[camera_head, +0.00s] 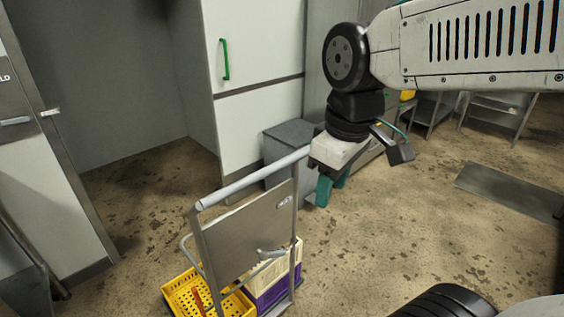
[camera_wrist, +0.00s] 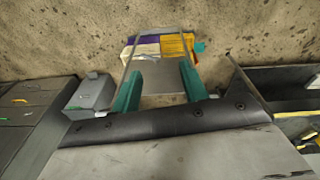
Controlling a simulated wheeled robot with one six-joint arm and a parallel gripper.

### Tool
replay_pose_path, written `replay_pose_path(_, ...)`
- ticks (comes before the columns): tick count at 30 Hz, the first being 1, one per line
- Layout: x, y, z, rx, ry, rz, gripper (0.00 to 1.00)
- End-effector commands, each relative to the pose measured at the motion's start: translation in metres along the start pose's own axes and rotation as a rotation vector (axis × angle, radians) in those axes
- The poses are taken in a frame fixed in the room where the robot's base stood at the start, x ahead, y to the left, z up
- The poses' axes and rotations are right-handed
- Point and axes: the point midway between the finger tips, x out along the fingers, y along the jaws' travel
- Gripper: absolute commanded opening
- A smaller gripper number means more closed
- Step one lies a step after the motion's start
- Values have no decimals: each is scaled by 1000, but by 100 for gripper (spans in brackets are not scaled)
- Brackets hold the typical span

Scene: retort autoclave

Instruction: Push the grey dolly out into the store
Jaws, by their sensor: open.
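The grey dolly (camera_head: 245,238) stands on the floor at lower centre, with a light push bar across its top and a metal panel below. It carries a yellow crate (camera_head: 188,292) and a cream and purple crate stack (camera_head: 278,280). My gripper (camera_head: 332,186) is open and points down at the right end of the push bar. In the wrist view its two teal fingers (camera_wrist: 160,84) are apart, with the dolly's panel (camera_wrist: 165,82) showing between them and the crates beyond. I cannot tell whether the fingers touch the dolly.
An open recess (camera_head: 125,90) lies at left, between a white door (camera_head: 45,180) and a white cabinet (camera_head: 258,125) with a green handle. A grey bin (camera_head: 290,140) stands behind the bar. A dark floor plate (camera_head: 510,190) lies at right. Stained floor is clear around the dolly.

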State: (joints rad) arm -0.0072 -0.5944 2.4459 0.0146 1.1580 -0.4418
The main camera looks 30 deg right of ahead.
Motion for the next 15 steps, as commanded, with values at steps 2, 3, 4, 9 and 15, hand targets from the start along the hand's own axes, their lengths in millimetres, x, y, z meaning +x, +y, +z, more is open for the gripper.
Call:
replay_pose_path(2, 1, 14, -36, -233, 6, -7, 44)
replay_pose_path(3, 3, 21, -54, -362, 12, -7, 44)
replay_pose_path(4, 5, 27, -68, -458, 17, -7, 44)
replay_pose_path(9, 21, 54, -136, -949, 46, 4, 44)
replay_pose_path(15, 41, 73, -186, -1321, 64, 25, 44)
